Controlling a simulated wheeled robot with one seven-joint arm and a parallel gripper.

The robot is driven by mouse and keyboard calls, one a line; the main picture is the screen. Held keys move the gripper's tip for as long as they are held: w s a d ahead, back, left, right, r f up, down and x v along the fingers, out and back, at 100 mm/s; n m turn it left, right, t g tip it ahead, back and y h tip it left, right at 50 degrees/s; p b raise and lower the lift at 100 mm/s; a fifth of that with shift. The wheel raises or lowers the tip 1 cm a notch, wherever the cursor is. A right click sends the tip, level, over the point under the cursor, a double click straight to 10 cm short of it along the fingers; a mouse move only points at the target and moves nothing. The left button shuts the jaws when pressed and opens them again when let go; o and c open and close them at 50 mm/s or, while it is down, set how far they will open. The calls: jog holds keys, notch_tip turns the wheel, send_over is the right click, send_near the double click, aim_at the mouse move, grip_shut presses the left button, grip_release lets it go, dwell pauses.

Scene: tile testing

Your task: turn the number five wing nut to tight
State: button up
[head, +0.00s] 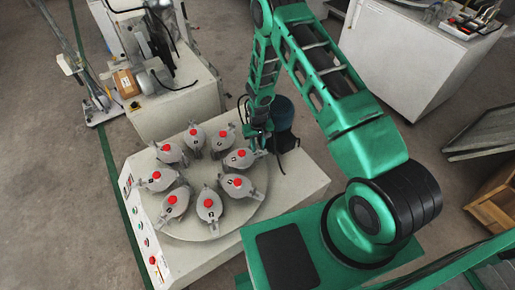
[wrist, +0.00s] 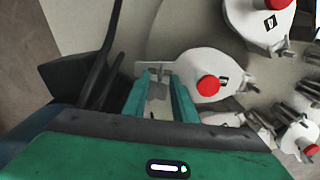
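Several grey pots with red knobs stand in a ring on a round turntable (head: 213,229). The pot nearest my gripper (head: 240,158) has a dark label beside its knob; its number is too small to read. It also shows in the wrist view (wrist: 205,62). My gripper (head: 258,138) reaches down at this pot's outer side. In the wrist view its two teal fingers (wrist: 159,78) are apart, with a small grey metal piece (wrist: 157,88), apparently the wing nut, between them. I cannot tell whether they touch it. The number five is not readable on any pot.
The turntable sits on a pale machine bench (head: 297,190) with buttons along its left side. Neighbouring pots (head: 223,142) stand close to my gripper. A dark cylinder (head: 281,113) stands just behind it. A second pale cabinet (head: 180,100) is at the back left.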

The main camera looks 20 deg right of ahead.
notch_tip(320, 180, up, 10)
jog(key=shift+f, duration=0.25)
dwell(0.5)
jog(key=s+d+r+m, duration=0.1)
jog(key=s+d+r, duration=0.3)
jog(key=r, duration=0.5)
jog(key=s+d+r+m+h, duration=0.1)
jog(key=s+d+r, duration=0.1)
jog(key=d+r, duration=0.6)
jog(key=s+d+r+m, duration=0.1)
jog(key=s+d+r, duration=0.2)
jog(key=r, duration=0.8)
jog(key=s+d+r+m, duration=0.1)
jog(key=s+r, duration=0.3)
jog(key=s, duration=0.5)
jog(key=s+d+r+m, duration=0.1)
jog(key=s+r, duration=0.4)
jog(key=s, duration=0.4)
jog(key=s+d+r+m+y, duration=0.1)
jog(key=s+r, duration=0.3)
jog(key=s, duration=0.6)
jog(key=shift+r, duration=0.35)
jog(key=shift+d, duration=0.1)
